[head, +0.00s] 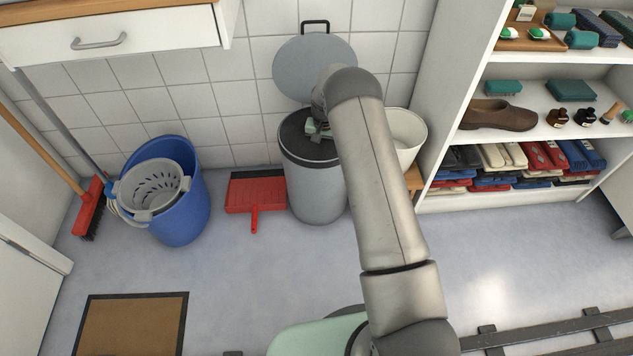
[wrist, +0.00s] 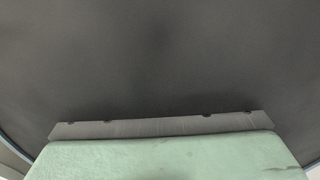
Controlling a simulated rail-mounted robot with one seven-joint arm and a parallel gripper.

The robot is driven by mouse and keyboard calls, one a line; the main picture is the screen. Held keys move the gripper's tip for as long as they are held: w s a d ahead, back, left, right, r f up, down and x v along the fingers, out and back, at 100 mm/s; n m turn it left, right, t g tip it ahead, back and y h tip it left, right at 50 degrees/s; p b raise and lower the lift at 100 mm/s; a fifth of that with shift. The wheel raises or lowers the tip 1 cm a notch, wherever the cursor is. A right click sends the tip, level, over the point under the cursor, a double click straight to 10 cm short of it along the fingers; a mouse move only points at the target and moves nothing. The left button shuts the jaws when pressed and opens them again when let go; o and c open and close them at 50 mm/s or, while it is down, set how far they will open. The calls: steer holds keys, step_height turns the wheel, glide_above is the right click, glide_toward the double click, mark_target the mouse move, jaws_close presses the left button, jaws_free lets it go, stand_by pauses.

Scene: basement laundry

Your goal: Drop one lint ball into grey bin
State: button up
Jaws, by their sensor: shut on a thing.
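The grey bin (head: 315,192) stands on the floor against the tiled wall, its round lid (head: 300,68) raised behind it. My gripper (head: 318,131) is at the bin's open top, with my arm coming in from the front right. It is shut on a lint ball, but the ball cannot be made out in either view. In the wrist view the bin's dark inside (wrist: 160,60) fills most of the picture. The pale green gripper body (wrist: 165,158) and a grey edge cross the bottom.
A white bucket (head: 408,132) stands close to the bin's right, partly behind my arm. A red dustpan (head: 255,195) and a blue bucket (head: 185,215) with a grey wringer are to its left. Shelves (head: 455,85) with shoes and bottles stand at right.

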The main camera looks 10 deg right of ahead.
steer(key=o, duration=1)
step_height(320, 180, up, 17)
steer(key=p, duration=0.5)
steer(key=shift+r, duration=0.15)
